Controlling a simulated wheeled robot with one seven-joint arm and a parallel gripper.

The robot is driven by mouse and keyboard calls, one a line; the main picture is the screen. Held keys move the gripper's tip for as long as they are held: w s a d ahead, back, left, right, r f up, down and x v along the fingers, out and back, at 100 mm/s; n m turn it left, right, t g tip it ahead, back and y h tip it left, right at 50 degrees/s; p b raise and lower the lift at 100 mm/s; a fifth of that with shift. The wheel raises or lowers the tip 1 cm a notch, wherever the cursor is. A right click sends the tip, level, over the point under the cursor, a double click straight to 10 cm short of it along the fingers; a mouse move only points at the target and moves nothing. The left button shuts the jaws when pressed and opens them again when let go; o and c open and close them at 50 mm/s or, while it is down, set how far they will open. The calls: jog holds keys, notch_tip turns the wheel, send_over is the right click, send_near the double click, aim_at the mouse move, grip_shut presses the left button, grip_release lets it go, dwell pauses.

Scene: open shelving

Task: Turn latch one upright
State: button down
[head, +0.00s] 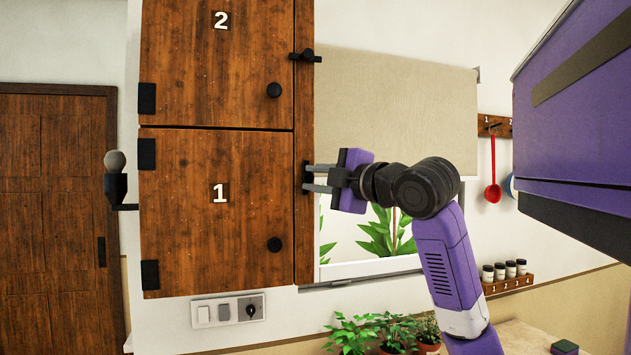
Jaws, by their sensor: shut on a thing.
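Latch one (307,178) is a small dark piece on the wooden frame at the right edge of the door marked 1 (200,225). My gripper (312,178) reaches it from the right, with its two grey fingers one above the other, shut on the latch. The fingers hide much of the latch, so I cannot tell its exact angle. Door one looks closed, with a round black knob (274,244) near its right edge.
Door two (210,60) is above, with its black latch (306,56) lying across the frame. A window with a beige blind (390,110) is behind my arm. A wall lamp (115,175), a switch panel (228,309) and potted plants (360,335) are nearby.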

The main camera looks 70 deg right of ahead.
dwell(0.4)
jog(key=c, duration=1.2)
grip_release()
